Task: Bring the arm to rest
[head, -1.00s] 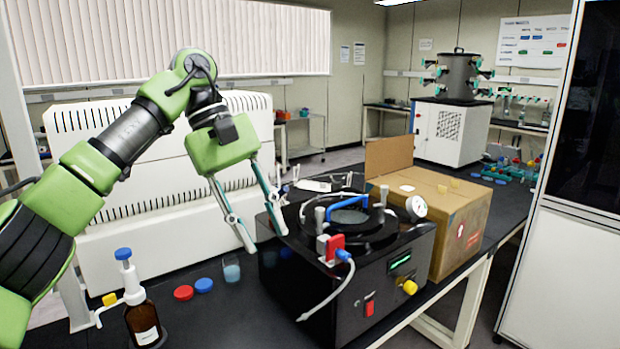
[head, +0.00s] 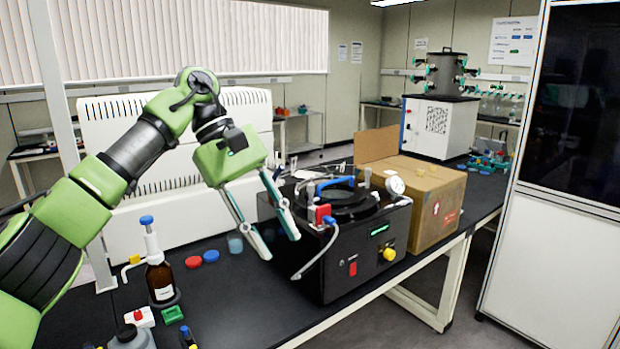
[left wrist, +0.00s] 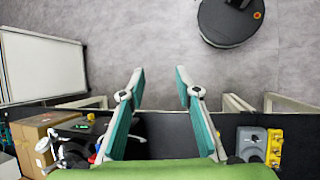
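My left arm comes in from the left in the head view, bent at a raised elbow. Its left gripper (head: 281,248) hangs with both fingers pointing down, apart and empty. The fingertips overlap the left side of the black device (head: 345,262) in the picture; I see no clear contact. In the left wrist view the two teal-and-grey fingers of the left gripper (left wrist: 160,73) are spread, with only grey floor between their tips. My right arm and gripper are not in view.
A brown bottle (head: 161,281) with a blue-topped dispenser, red cap (head: 193,262), blue cap (head: 211,256) and beaker (head: 235,244) stand on the black bench. An open cardboard box (head: 425,205) is right of the device. A tall white cabinet (head: 550,262) stands at right.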

